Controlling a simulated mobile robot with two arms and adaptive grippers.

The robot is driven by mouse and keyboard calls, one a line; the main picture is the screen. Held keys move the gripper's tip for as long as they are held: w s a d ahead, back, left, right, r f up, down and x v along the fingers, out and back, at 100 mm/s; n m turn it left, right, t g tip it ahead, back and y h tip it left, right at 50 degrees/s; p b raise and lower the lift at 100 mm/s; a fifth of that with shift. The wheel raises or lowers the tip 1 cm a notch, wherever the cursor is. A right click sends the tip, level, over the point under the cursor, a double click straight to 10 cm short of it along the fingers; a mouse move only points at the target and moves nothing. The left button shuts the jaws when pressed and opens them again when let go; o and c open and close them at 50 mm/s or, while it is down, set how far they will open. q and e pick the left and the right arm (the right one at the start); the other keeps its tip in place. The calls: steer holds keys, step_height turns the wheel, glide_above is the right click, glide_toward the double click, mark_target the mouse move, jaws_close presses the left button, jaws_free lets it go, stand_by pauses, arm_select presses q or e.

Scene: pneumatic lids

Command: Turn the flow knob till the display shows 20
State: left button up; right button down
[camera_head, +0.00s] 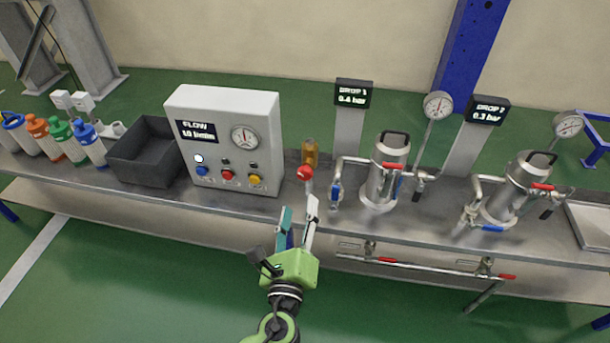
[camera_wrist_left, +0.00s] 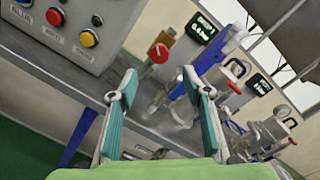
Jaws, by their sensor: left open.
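The grey-white control box (camera_head: 250,112) stands on the bench with a dark FLOW display (camera_head: 197,131), which seems to read 10 l/min; the digits are small. A round red knob (camera_head: 304,172) sits right of the box, by a brass-coloured body (camera_head: 310,153). In the left wrist view the red knob (camera_wrist_left: 158,53) faces the camera and has a pale mark. My left gripper (camera_head: 299,209) is open and empty, in front of and below the red knob, apart from it. The gripper's open fingers (camera_wrist_left: 160,92) also show in the left wrist view. My right gripper is not in view.
A dark open bin (camera_head: 146,175) and several coloured bottles (camera_head: 60,140) stand left of the box. Two steel vessels (camera_head: 383,183) (camera_head: 507,200) with pipes and gauges stand to the right. Red-handled piping (camera_head: 420,264) runs along the bench front.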

mark_target(304, 177)
arm_select(q)
steer(key=w, duration=0.7)
steer(key=w+d, duration=0.1)
steer(key=w, duration=0.3)
steer(key=shift+w, duration=0.15)
steer(key=shift+w+d+f, duration=0.1)
steer(key=shift+w, duration=0.55)
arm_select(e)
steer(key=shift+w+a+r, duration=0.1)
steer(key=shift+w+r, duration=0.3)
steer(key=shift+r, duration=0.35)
arm_select(q)
steer(key=c, duration=1.1)
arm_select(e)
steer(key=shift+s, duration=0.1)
